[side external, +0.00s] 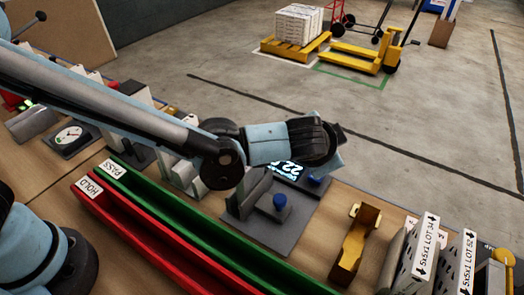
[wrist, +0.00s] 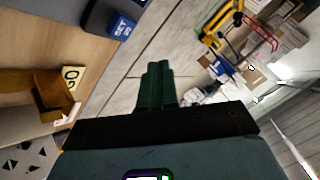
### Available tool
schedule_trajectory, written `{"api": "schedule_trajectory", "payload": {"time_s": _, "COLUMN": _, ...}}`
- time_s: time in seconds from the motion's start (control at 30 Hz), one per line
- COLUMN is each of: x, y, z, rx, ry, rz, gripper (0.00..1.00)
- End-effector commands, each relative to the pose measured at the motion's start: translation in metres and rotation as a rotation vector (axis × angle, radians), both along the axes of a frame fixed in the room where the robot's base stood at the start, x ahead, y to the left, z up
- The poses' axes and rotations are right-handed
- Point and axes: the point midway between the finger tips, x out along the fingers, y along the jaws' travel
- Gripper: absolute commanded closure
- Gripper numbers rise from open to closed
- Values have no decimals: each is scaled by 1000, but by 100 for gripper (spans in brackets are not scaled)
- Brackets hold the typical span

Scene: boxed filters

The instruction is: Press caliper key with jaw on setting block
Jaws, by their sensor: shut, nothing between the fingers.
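The caliper's lit display (side external: 288,169) shows behind a grey plate (side external: 265,232), partly hidden by my arm. One blue key (side external: 316,181) sits beside the display. A blue knob (side external: 280,202) stands on the plate, next to grey upright blocks (side external: 254,190). A blue key marked SET (wrist: 122,26) is at the top of the wrist view; I cannot tell which blue part it matches. My gripper (side external: 325,148) is above and beyond the display. Its fingers (wrist: 158,68) are shut and empty, apart from the SET key. Jaw contact with the setting block is hidden.
Green PASS (side external: 190,195) and red HOLD (side external: 145,235) trays run along the front. A gold bracket (side external: 355,245) and labelled filters (side external: 425,250) stand to the right. A dial gauge (side external: 68,138) is at left. Open floor lies beyond the bench; a yellow pallet truck (side external: 360,55) stands there.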

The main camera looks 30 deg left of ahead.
Motion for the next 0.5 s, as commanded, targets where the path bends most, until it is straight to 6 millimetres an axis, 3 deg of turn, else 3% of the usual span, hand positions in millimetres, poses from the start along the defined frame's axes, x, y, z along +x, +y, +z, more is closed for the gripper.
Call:
{"api": "schedule_trajectory", "payload": {"time_s": 0.2, "x": 0, "y": 0, "z": -27, "rx": 0, "ry": 0, "rz": 0, "gripper": 100}}
{"api": "schedule_trajectory", "payload": {"time_s": 0.5, "x": 0, "y": 0, "z": -43, "rx": 0, "ry": 0, "rz": 0, "gripper": 100}}
